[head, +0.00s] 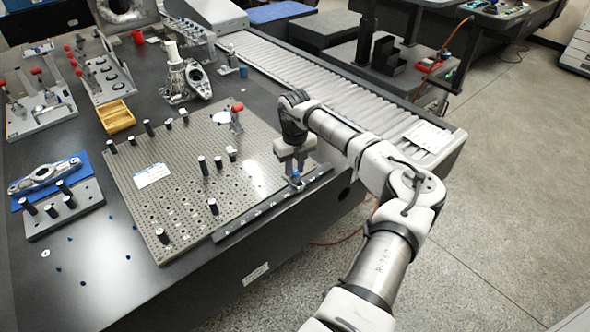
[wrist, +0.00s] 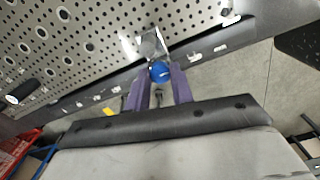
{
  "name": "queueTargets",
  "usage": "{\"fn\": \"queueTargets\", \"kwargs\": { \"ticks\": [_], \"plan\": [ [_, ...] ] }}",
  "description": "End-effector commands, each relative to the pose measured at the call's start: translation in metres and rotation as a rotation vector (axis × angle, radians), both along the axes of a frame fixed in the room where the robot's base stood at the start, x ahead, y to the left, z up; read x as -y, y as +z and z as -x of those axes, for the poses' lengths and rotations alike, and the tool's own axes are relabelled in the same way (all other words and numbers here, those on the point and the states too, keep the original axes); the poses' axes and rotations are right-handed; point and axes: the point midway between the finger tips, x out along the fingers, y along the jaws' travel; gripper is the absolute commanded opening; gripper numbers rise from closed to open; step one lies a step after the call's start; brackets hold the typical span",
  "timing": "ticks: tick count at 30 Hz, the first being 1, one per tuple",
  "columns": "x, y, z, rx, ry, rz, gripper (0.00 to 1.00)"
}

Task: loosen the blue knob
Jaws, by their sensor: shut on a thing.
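The blue knob (wrist: 160,71) sits at the front edge of the perforated plate, against a small metal block (wrist: 151,44). My gripper (wrist: 161,84) is shut on the blue knob, with a purple finger on either side of it. In the head view my gripper (head: 296,180) points down at the plate's right front edge. Only a little blue shows there between the fingers, and the knob is mostly hidden. I cannot tell how far the knob is turned.
The perforated plate (head: 185,187) carries several black pegs and a red-topped clamp (head: 237,117). A labelled rail (head: 270,205) runs along its front edge. A roller conveyor (head: 330,85) lies behind my arm. The floor at the right is clear.

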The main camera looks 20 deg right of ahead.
Motion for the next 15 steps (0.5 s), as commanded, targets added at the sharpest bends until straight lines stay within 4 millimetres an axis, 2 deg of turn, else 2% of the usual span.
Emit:
{"fn": "queueTargets", "kwargs": {
  "ticks": [15],
  "plan": [
    [-0.0003, -0.0013, -0.0004, 0.003, 0.49, 0.002, 0.0]
  ]
}}
